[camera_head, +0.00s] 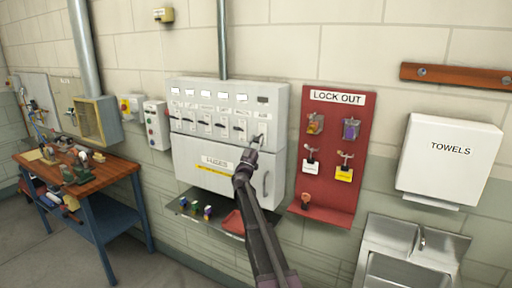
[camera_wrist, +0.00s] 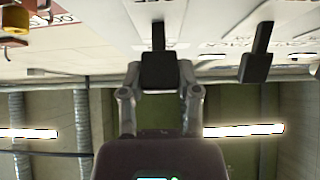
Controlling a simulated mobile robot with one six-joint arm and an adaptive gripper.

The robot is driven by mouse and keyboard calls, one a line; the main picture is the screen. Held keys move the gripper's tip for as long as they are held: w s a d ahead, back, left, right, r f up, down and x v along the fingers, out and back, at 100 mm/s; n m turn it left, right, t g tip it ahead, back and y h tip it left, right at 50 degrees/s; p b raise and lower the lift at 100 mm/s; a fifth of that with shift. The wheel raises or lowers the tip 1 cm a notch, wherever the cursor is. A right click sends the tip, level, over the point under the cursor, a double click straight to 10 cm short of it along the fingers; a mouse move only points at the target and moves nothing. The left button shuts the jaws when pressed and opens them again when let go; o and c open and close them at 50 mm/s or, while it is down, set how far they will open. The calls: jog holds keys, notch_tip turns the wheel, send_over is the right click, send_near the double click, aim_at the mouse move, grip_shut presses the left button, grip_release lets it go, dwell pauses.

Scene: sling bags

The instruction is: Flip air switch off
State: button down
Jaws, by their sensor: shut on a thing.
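A white switch panel (camera_head: 217,115) on the wall carries a row of black-handled switches with small labels, too small to read surely. My gripper (camera_head: 254,143) is at the rightmost switch (camera_head: 262,137), which it partly hides in the head view. In the wrist view, my gripper (camera_wrist: 160,76) has its two fingers closed on either side of that switch's black lever (camera_wrist: 158,38). A neighbouring black lever (camera_wrist: 257,52) stands clear to the right in that view. Whether the held lever is at on or off cannot be told.
A grey shelf (camera_head: 181,208) with small coloured items and a red tray (camera_head: 233,222) is below the panel. A red lockout board (camera_head: 329,190) hangs close on the right. A towel dispenser (camera_head: 449,160), a metal sink (camera_head: 410,250) and a workbench (camera_head: 120,165) stand farther off.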

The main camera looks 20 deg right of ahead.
jog(key=shift+d+f+t+h+b, duration=0.1)
jog(key=shift+f+t+h+b, duration=0.25)
jog(key=shift+b, duration=0.35)
jog(key=shift+r, duration=0.1)
jog(key=shift+c, duration=1.6)
grip_release()
